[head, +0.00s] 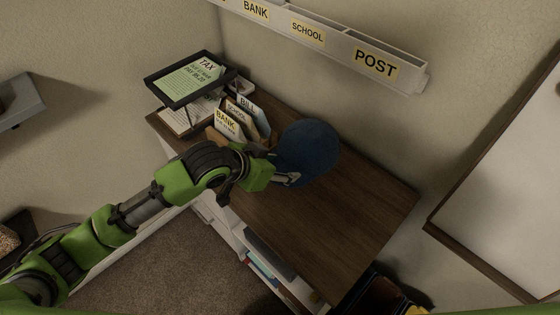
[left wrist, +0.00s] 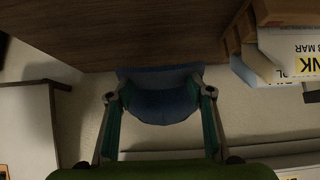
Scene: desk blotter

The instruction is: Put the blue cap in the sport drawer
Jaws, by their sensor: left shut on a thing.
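The blue cap (head: 309,150) is in my left gripper (head: 288,178), over the brown desk top in the head view. In the left wrist view the cap (left wrist: 160,100) sits between the two fingers, which are shut on it. I cannot tell in the head view how far it is above the desk. White drawer fronts (head: 203,212) show below the desk's front edge, partly hidden by my left arm. No sport label is readable. My right gripper is not in view.
The desk top (head: 350,212) is clear to the right of the cap. A letter holder with envelopes (head: 229,122) and a dark paper tray (head: 178,98) stand at the left. A wall rack (head: 330,45) labelled BANK, SCHOOL and POST hangs behind. An open shelf (head: 270,262) is below.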

